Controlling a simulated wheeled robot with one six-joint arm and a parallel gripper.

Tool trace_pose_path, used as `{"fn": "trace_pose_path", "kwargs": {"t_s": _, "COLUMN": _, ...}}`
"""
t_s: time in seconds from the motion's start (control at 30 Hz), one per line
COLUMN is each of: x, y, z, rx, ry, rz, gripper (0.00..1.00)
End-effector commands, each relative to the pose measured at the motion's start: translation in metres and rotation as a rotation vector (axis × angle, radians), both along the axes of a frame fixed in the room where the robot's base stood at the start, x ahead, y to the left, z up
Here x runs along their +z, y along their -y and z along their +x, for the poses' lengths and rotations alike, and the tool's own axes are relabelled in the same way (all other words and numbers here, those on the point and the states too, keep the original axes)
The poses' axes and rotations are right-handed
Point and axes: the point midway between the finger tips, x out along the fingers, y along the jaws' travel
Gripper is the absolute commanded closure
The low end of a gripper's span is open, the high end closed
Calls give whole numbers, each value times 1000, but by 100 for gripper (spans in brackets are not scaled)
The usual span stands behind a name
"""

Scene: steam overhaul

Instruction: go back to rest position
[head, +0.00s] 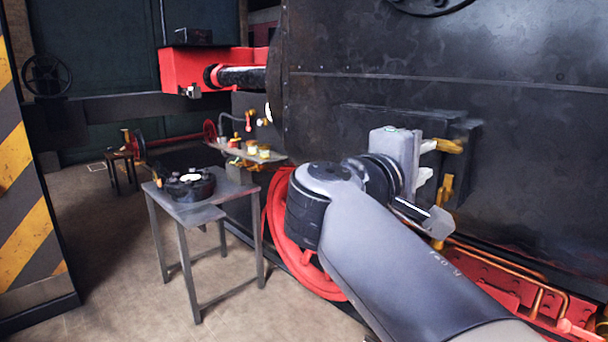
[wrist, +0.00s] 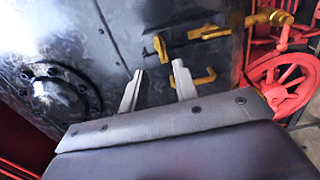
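My gripper (head: 427,161) is in front of the dark locomotive side (head: 330,110) in the head view, at the end of my grey arm. In the wrist view its two pale fingers (wrist: 157,82) stand apart with nothing between them. Yellow brass handles (head: 447,146) are close beyond the fingertips in the head view. Several brass handles (wrist: 208,32) also show past the fingers in the wrist view, one near the right fingertip. I cannot tell whether a finger touches any of them.
A small metal table (head: 205,214) with a round black part (head: 190,185) stands left of my arm. A shelf (head: 265,159) with small jars is behind it. A red wheel (head: 275,226) and copper pipes (head: 500,259) lie low along the engine. Floor is open at left.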

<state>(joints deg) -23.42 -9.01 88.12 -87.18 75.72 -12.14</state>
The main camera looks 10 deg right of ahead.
Motion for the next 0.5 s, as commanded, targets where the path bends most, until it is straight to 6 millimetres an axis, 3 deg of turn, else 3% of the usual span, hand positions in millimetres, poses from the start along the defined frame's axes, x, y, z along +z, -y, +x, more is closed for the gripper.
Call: {"fn": "trace_pose_path", "kwargs": {"t_s": 0.5, "x": 2, "y": 47, "z": 36, "rx": -5, "ry": -2, "rz": -1, "gripper": 71}}
